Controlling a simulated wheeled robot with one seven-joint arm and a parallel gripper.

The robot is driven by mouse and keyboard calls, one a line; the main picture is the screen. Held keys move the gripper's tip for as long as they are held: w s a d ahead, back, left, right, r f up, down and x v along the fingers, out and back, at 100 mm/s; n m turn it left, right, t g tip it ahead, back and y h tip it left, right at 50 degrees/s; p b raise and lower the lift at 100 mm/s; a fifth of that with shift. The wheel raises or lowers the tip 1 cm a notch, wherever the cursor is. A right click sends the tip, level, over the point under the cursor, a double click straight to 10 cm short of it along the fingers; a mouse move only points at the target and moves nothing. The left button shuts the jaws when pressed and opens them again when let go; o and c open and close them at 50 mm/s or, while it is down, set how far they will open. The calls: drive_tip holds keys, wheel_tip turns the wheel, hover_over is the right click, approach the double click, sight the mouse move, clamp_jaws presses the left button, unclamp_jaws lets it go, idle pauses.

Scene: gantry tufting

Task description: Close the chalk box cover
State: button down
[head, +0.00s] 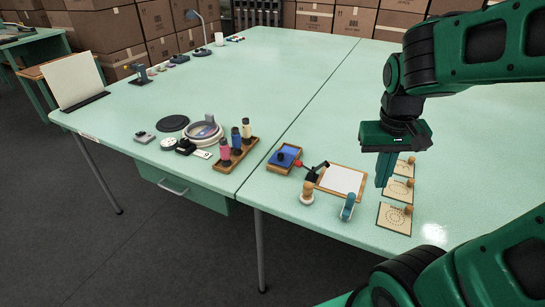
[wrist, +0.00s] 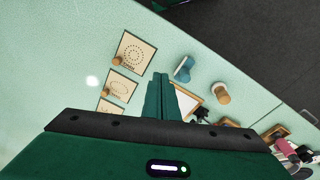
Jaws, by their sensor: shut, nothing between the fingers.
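My gripper (head: 382,185) is shut and empty, pointing down above the table, right of the box and near the pattern cards. Its shut fingers (wrist: 161,77) also show in the wrist view, where I cannot make out the box clearly.
A wood-framed white board (head: 341,180), a wooden-knobbed stamp (head: 307,193) and a blue-and-white tool (head: 347,207) stand between box and cards. Several pattern cards (head: 393,218) with wooden knobs lie under my gripper. A bottle rack (head: 234,153) stands left.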

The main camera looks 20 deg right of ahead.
drive_tip(key=w+a+n+t+h, duration=0.2)
drive_tip(key=w+a+n, duration=0.1)
drive_tip(key=w+a, duration=0.8)
drive_tip(key=w+a+f+n+t, duration=0.2)
drive_tip(key=w+a+n+t, duration=0.2)
drive_tip(key=w+a, duration=0.75)
approach(275, 160)
drive_tip(key=a+f, duration=0.1)
drive_tip(key=w+a+f, duration=0.1)
drive_tip(key=f, duration=0.1)
drive_tip(key=shift+a+f, duration=0.2)
drive_tip(key=shift+a, duration=0.05)
drive_tip(key=d, duration=0.2)
drive_tip(key=w+d, duration=0.1)
drive_tip(key=shift+w+f, duration=0.1)
drive_tip(key=shift+f, duration=0.15)
drive_tip(key=shift+w+d, duration=0.2)
drive_tip(key=shift+d, duration=0.25)
